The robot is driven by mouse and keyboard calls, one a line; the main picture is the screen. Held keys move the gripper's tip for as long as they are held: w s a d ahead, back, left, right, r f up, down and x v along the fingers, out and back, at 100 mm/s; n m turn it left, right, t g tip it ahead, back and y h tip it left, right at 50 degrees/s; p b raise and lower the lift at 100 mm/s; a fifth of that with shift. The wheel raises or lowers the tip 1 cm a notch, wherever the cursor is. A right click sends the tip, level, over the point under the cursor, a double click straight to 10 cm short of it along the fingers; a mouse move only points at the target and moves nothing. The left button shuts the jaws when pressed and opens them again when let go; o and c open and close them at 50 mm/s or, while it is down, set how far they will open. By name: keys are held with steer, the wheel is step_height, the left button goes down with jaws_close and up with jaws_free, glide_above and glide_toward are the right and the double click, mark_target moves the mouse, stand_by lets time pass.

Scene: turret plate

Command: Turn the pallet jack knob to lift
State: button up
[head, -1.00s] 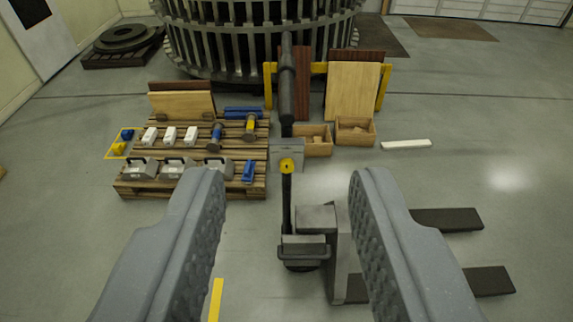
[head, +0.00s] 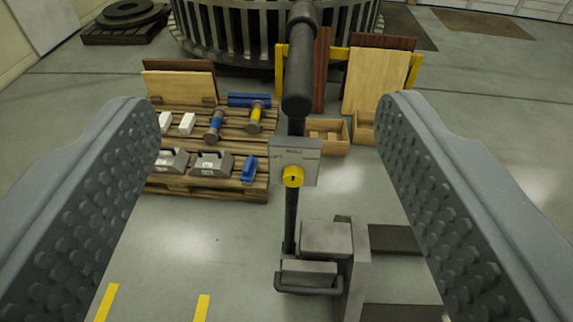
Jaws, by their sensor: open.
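The pallet jack knob (head: 293,177) is yellow and sits low on a grey label plate (head: 308,154) on the jack's upright handle. The plate carries small lettering, too blurred to read fully. The black handle grip (head: 299,75) rises above the plate. The grey jack body (head: 327,238) and its dark forks (head: 400,239) are below and to the right. My gripper (head: 268,115) is open and empty. Its two grey studded fingers stand wide apart, one on each side of the knob and handle, touching neither as far as I can see.
A wooden pallet (head: 180,186) with grey blocks, a blue-and-grey tool and a yellow-and-blue tool stands behind left. Wooden boxes (head: 338,147) and leaning boards (head: 372,82) are behind right. A large round slatted structure (head: 230,45) fills the back. Yellow floor strips (head: 202,308) lie in front.

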steer(key=w+f+b, duration=0.1)
steer(key=w+f, duration=0.5)
steer(key=f, duration=0.4)
steer(key=w+f+b, duration=0.1)
steer(key=w+f, duration=0.5)
steer(key=f, duration=0.5)
steer(key=t+h+b, duration=0.1)
steer(key=t+b, duration=0.1)
steer(key=b, duration=0.1)
glide_toward(293, 182)
steer(key=shift+n, duration=0.3)
steer(key=w+b, duration=0.2)
steer(key=w, duration=0.2)
steer(key=shift+w+a, duration=0.15)
steer(key=shift+w, duration=0.1)
steer(key=shift+w+b, duration=0.4)
steer(key=shift+w, duration=0.85)
steer(key=shift+w+r, duration=0.1)
steer(key=shift+w, duration=0.4)
